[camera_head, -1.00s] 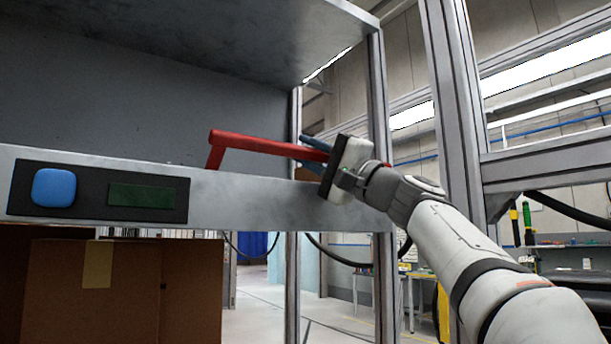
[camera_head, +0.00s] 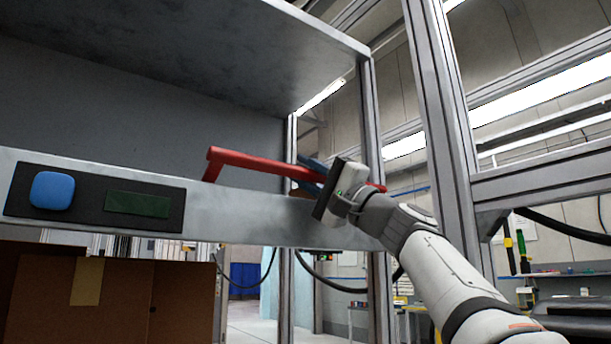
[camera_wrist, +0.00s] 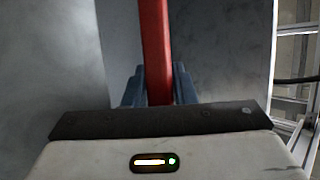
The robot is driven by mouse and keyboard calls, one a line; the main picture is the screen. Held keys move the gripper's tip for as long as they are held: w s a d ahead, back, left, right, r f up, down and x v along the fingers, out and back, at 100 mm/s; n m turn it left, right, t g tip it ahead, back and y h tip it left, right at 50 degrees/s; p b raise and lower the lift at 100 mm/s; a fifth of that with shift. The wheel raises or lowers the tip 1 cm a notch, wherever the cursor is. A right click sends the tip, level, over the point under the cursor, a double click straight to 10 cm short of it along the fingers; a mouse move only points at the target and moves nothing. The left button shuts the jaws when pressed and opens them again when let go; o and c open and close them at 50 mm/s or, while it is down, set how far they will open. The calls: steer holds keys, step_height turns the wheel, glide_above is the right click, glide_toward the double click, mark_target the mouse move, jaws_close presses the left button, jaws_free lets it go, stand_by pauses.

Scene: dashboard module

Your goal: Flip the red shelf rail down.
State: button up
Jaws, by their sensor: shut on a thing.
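The red shelf rail (camera_head: 258,164) runs along the shelf's front edge in the head view, its left end bent down to the metal front panel. It slopes slightly down to the right, and its right end shows just past my gripper. My gripper (camera_head: 311,178) is at the right part of the rail, with its blue fingers around it. In the wrist view the red rail (camera_wrist: 155,45) passes between the two blue fingers of my gripper (camera_wrist: 158,85), which are shut on it. The part of the rail behind the gripper body is hidden.
The front panel (camera_head: 245,212) carries a black plate with a blue button (camera_head: 52,190) and a dark green display (camera_head: 138,204). A cardboard box (camera_head: 110,300) is below. Metal posts (camera_head: 440,130) stand to the right. The shelf space above the rail is empty.

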mark_target(317, 174)
steer(key=shift+s+r, duration=0.25)
steer(key=shift+s, duration=0.05)
stand_by(0.5)
steer(key=o, duration=0.9)
steer(key=shift+s+d, duration=0.15)
steer(key=shift+d, duration=0.05)
steer(key=shift+f, duration=0.1)
steer(key=shift+d+f, duration=0.15)
steer(key=b+v, duration=0.2)
steer(key=v, duration=0.5)
steer(key=shift+d+b, duration=0.1)
steer(key=shift+b, duration=0.2)
steer(key=shift+c, duration=0.2)
